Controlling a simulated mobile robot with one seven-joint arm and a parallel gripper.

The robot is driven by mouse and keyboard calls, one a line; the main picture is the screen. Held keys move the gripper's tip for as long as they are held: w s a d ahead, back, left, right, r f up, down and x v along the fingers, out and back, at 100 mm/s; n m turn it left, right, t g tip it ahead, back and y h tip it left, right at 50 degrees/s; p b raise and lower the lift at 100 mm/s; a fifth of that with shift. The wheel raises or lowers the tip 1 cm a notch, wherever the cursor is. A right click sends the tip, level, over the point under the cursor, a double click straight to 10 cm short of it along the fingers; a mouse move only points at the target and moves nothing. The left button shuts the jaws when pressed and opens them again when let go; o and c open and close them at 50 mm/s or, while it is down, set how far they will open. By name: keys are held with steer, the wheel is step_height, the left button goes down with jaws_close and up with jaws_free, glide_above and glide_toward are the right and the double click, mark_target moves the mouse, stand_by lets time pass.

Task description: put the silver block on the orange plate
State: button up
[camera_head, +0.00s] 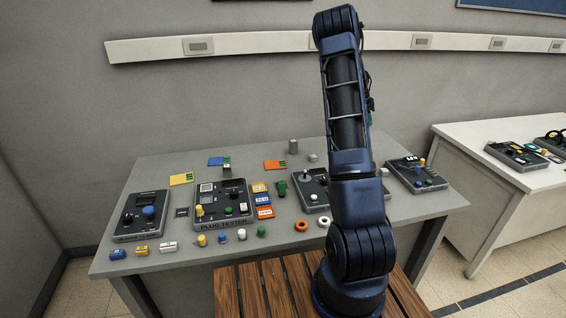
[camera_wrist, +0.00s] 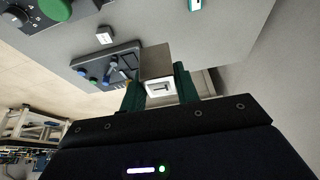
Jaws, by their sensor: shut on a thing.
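My gripper (camera_wrist: 158,88), in the wrist view, is shut with its green fingers on either side of the silver block (camera_wrist: 156,60). The block has a grey metallic side and a pale end with a dark mark.
A taller grey block (camera_head: 293,147) and a small pale block (camera_head: 313,157) stand right of the orange plate. A blue plate (camera_head: 215,161) and yellow plate (camera_head: 181,178) lie to its left. Knobbed devices, including the plug tester (camera_head: 223,203), crowd the table's middle.

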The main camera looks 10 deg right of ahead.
steer(key=w+a, duration=0.3)
steer(key=a, duration=0.9)
steer(key=w+a, duration=0.3)
steer(key=a, duration=0.9)
glide_above(279, 164)
steer(key=a, duration=0.2)
step_height(279, 164, down, 19)
steer(key=shift+f, duration=0.1)
steer(key=shift+f, duration=0.1)
steer(key=o, duration=1)
steer(key=shift+o, duration=0.3)
